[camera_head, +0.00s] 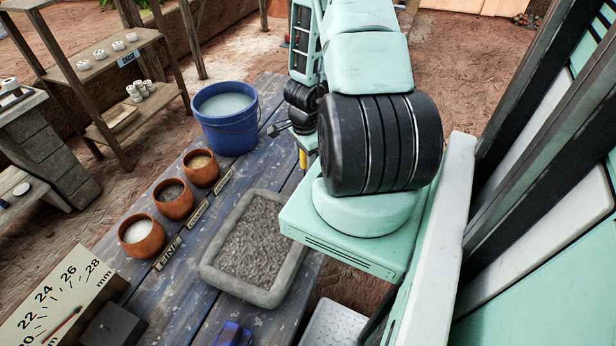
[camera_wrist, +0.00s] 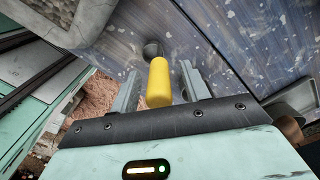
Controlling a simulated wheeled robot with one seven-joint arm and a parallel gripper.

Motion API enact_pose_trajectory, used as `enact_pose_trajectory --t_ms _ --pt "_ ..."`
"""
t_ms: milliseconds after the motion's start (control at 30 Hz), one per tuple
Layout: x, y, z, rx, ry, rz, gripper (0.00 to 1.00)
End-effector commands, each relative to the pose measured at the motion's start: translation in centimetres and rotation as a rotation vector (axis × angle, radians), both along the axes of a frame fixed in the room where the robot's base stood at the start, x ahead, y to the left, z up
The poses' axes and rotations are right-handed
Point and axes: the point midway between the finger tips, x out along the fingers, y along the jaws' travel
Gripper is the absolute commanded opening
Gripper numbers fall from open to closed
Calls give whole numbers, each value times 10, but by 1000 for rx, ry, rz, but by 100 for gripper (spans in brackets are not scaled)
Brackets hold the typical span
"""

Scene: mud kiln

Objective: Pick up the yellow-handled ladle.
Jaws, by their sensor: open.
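The yellow-handled ladle (camera_wrist: 158,85) shows in the wrist view with its yellow handle between the two fingers and its dark round end (camera_wrist: 152,48) beyond them, near the blue-grey table. My gripper (camera_wrist: 158,68) is open, one finger on each side of the handle. A gap shows on the right of the handle; on the left the gap is narrower. In the head view a small bit of the yellow handle (camera_head: 303,160) shows below my arm at the table's right edge. The rest of the ladle and most of my gripper are hidden there by my arm.
The blue table (camera_head: 176,275) holds a blue bucket (camera_head: 228,132) near the ladle and a grey stone tray (camera_head: 212,277) of gravel. Several orange bowls (camera_head: 142,246) with small labels stand left of the tray. A wooden shelf (camera_head: 115,47) stands behind.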

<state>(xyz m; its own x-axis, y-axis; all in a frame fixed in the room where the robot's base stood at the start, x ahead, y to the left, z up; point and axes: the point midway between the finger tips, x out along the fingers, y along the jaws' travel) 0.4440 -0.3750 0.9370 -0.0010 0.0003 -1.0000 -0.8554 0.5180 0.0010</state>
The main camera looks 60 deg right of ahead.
Motion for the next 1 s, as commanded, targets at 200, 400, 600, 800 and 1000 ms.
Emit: enact_pose_trajectory --t_ms 200,400,600,800,1000 --pt "0 0 -5 -1 -1 1 46" --pt "0 0 -5 -1 -1 1 21" --pt "0 0 -4 -1 -1 1 0" --pt "0 0 -4 -1 -1 2 0" --pt "1 -1 8 -4 0 4 0"
